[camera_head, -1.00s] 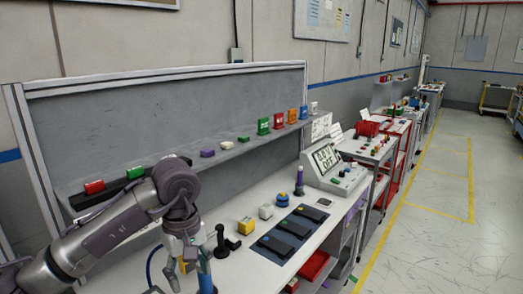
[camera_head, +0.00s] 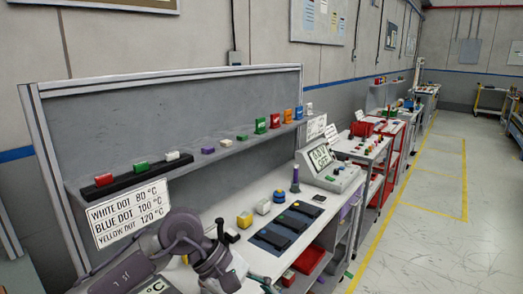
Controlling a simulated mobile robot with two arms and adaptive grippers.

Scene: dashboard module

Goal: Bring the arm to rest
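My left arm (camera_head: 150,262) comes in from the bottom left and is folded low at the front edge of the picture. Its gripper body (camera_head: 224,268) is at the bottom edge, in front of the workbench (camera_head: 190,215). The fingers are cut off or hidden, so I cannot tell whether they are open or shut or hold anything. My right gripper is not in view.
A sign (camera_head: 128,213) with dot temperatures hangs by the shelf at left. A black joystick (camera_head: 221,230), a yellow block (camera_head: 244,220), black pads (camera_head: 271,239) and a display console (camera_head: 328,169) stand on the bench. Several coloured blocks line the shelf.

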